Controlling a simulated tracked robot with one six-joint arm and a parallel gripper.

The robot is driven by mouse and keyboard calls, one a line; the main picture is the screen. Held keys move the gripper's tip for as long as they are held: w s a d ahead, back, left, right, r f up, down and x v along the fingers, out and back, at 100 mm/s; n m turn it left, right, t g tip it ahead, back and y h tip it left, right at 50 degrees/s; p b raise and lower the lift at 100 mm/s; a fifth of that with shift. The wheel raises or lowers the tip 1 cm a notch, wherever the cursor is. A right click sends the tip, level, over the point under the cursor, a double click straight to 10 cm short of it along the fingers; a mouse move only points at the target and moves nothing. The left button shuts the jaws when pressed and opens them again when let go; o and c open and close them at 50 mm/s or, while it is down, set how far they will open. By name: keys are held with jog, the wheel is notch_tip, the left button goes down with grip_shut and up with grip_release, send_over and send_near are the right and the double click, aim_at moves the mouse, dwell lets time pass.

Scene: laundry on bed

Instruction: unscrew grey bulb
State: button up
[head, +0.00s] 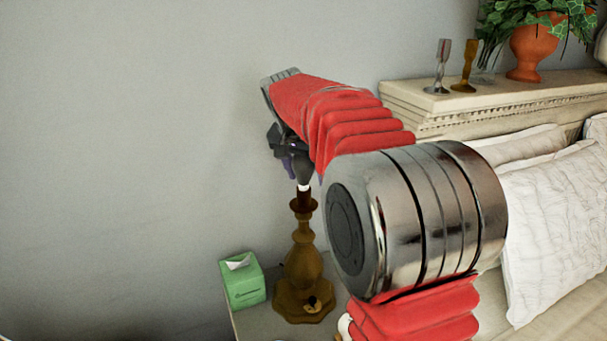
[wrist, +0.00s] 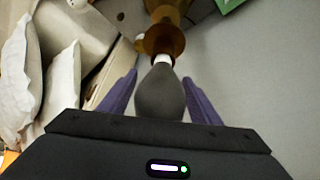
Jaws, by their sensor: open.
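A grey bulb (wrist: 160,93) with a white neck sits on top of a brown lamp base (wrist: 163,38) in the wrist view. In the head view the brown lamp (head: 304,262) stands upright on a bedside table, and the white bulb neck (head: 303,187) shows at its top. My gripper (wrist: 160,86) is open, with one purple finger on each side of the bulb and a visible gap at both sides. In the head view my gripper (head: 291,168) is over the lamp top and hides part of the bulb.
A green tissue box (head: 242,281) stands left of the lamp on the bedside table (head: 258,322). A bed with white pillows (head: 555,205) is at the right. A headboard shelf (head: 480,98) holds a potted plant (head: 534,48) and two small holders. The wall is bare at left.

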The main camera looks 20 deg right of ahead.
jog(key=shift+s+d+m+g, duration=0.1)
jog(key=shift+m+g, duration=0.2)
jog(key=shift+m, duration=0.7)
jog(key=shift+c, duration=0.6)
jog(key=c, duration=0.8)
jog(key=shift+a+n+t+y, duration=0.15)
jog(key=shift+n+t, duration=0.1)
jog(key=shift+n, duration=0.65)
jog(key=shift+a+n+t+y, duration=0.15)
jog(key=shift+n+t, duration=0.1)
jog(key=shift+n, duration=0.65)
jog(key=shift+w+d, duration=0.1)
jog(key=shift+w, duration=0.1)
jog(key=shift+w+a+n+t+y, duration=0.15)
jog(key=shift+n+t+y, duration=0.35)
jog(key=shift+n, duration=1.2)
jog(key=shift+a+n+y, duration=0.15)
jog(key=shift+n+y, duration=0.2)
jog(key=shift+n, duration=0.5)
jog(key=shift+a+n+y, duration=0.15)
jog(key=shift+n+y, duration=0.2)
jog(key=shift+n, duration=0.5)
